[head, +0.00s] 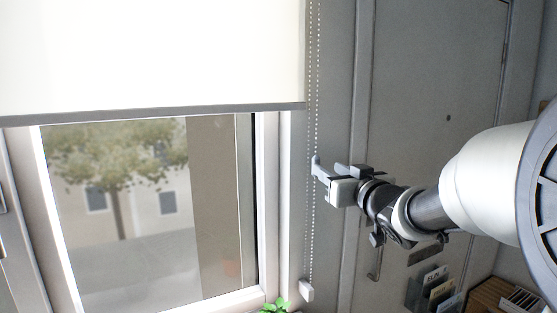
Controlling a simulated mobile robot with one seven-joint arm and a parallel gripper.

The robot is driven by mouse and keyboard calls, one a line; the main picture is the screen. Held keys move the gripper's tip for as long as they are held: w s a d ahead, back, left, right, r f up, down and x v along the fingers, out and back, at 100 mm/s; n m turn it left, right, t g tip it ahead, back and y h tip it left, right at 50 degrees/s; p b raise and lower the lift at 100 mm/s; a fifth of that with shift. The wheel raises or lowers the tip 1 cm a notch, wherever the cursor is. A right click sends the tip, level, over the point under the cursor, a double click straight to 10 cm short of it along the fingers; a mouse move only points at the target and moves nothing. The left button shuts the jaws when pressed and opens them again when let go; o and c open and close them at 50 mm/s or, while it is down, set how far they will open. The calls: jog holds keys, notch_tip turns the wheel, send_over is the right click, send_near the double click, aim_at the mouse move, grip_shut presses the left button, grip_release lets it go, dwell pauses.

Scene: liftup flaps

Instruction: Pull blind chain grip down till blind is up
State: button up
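The pale roller blind (150,55) hangs over the upper part of the window, with its grey bottom bar (150,114) level with the top of the visible glass. A beaded chain (309,100) hangs in two strands along the wall right of the blind, down to a small white block (306,290). My gripper (333,171) reaches in from the right at mid-height, its tips at the chain. A small light grey piece at the tips meets the right strand; I cannot tell whether it is the chain grip or a finger. The finger gap is too small to judge.
The window frame (268,200) stands left of the chain. A green plant (274,306) shows at the bottom edge below it. A grey door (430,90) is behind my arm, with leaflets (436,285) in a holder at lower right. The wall strip around the chain is clear.

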aim_at(316, 161)
jog(key=p+x, duration=0.1)
jog(key=x, duration=0.8)
grip_shut()
